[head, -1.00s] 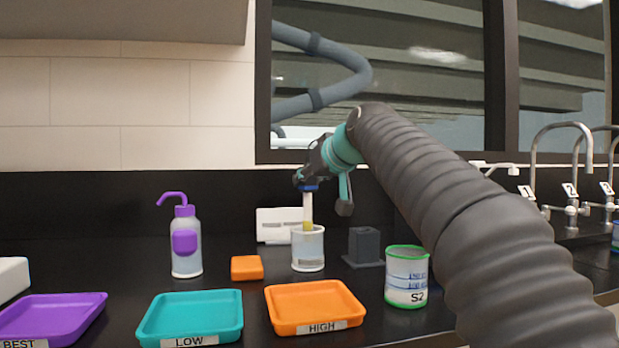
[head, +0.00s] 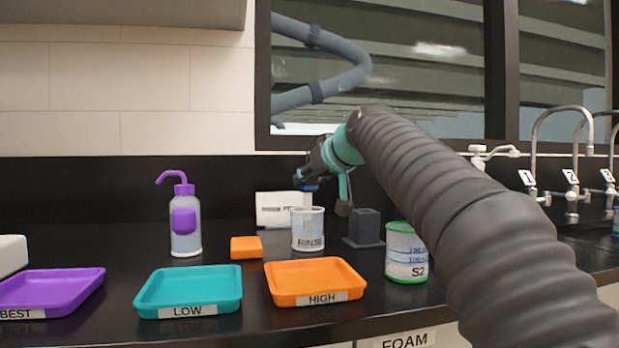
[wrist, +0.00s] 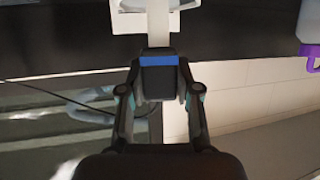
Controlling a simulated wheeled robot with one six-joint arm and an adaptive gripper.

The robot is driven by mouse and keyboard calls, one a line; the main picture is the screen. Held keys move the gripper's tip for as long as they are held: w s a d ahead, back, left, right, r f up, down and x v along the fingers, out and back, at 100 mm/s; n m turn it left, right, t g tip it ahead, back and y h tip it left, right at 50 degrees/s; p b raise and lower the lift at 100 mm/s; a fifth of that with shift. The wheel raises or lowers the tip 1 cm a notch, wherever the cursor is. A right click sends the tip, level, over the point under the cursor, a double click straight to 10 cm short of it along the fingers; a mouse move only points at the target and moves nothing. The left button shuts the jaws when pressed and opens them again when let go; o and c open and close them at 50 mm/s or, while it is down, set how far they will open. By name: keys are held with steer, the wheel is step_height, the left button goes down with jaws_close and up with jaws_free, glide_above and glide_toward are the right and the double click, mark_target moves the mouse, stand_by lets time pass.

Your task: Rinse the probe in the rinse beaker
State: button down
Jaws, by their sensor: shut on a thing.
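The rinse beaker (head: 308,241) is a clear, white-tinted cup labelled RINSE, upright at the middle of the counter. The probe (head: 308,198) is a pale upright stick with a blue band at its top. Its lower part is inside the beaker, seen through the wall; I cannot tell if it touches the bottom. My gripper (head: 307,182) is just above the beaker's rim and shut on the probe's top. In the wrist view my gripper (wrist: 158,85) has its fingers on both sides of the probe's dark, blue-banded head, and the pale shaft (wrist: 158,22) extends beyond.
A purple-capped wash bottle (head: 185,228) and an orange block (head: 246,247) stand left of the beaker. A dark grey stand (head: 366,228) and the S2 cup (head: 406,254) are to its right. Purple (head: 55,290), teal (head: 190,288) and orange (head: 312,280) trays line the front.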

steer(key=shift+f, duration=0.25)
steer(key=shift+w+a, duration=0.15)
steer(key=shift+w, duration=0.25)
stand_by(0.3)
steer(key=shift+s+a, duration=0.25)
steer(key=shift+s, duration=0.25)
steer(key=shift+s+d, duration=0.3)
steer(key=shift+d, duration=0.2)
steer(key=shift+w+a, duration=0.1)
steer(key=shift+w, duration=0.3)
steer(key=shift+r, duration=0.1)
stand_by(0.7)
step_height(320, 180, up, 7)
steer(key=p, duration=0.7)
steer(key=shift+r, duration=1.25)
